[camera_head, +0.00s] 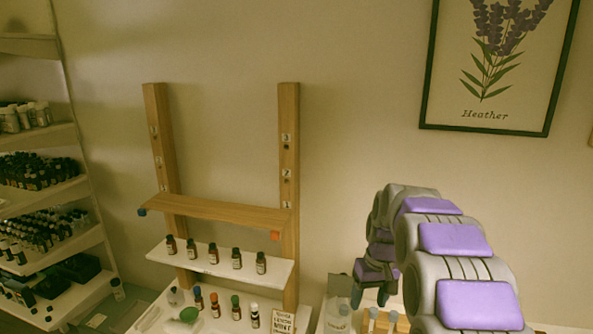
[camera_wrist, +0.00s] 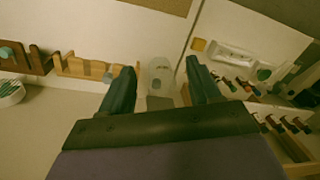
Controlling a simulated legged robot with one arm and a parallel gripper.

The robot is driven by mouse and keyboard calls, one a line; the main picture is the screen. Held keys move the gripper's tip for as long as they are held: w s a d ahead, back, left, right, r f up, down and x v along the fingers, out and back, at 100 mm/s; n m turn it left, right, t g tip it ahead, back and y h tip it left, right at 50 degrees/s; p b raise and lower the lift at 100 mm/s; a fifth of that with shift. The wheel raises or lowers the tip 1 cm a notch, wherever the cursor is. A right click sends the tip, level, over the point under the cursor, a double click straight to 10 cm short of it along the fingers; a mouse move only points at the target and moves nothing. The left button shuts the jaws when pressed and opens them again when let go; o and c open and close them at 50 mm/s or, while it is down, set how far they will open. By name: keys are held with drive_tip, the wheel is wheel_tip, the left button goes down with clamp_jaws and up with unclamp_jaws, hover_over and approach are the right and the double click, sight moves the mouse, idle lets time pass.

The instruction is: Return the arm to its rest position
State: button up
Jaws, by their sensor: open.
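My grey and purple arm reaches in from the lower right of the head view and bends down at its far end. My gripper (camera_head: 371,288) hangs above the table, right of the wooden rack. Its two dark fingers stand apart in the wrist view (camera_wrist: 161,74). A pale, clear bottle (camera_wrist: 160,75) shows in the gap between them, seemingly beyond the fingertips; I cannot tell how far. No object is visibly held. The bottom of the head view cuts off the table beneath the gripper.
A wooden rack (camera_head: 289,155) stands left of my gripper, with several small bottles on its white shelf (camera_head: 215,262). A wooden holder with vials (camera_head: 381,321) is just below the gripper. Loaded shelves (camera_head: 50,195) stand far left. A framed Heather picture (camera_head: 490,115) hangs above the arm.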

drive_tip(key=s+a+f+b, duration=0.1)
drive_tip(key=s+f+b, duration=0.1)
drive_tip(key=s, duration=1.1)
drive_tip(key=s+a+f+m+g+b, duration=0.1)
drive_tip(key=s+f+b, duration=0.2)
drive_tip(key=s, duration=1.1)
drive_tip(key=s+a+f+m+h+b, duration=0.1)
drive_tip(key=s+f+b, duration=0.2)
drive_tip(key=s, duration=1)
drive_tip(key=shift+s+a+f+g, duration=0.3)
drive_tip(key=shift+f+g, duration=0.1)
drive_tip(key=shift+f, duration=0.15)
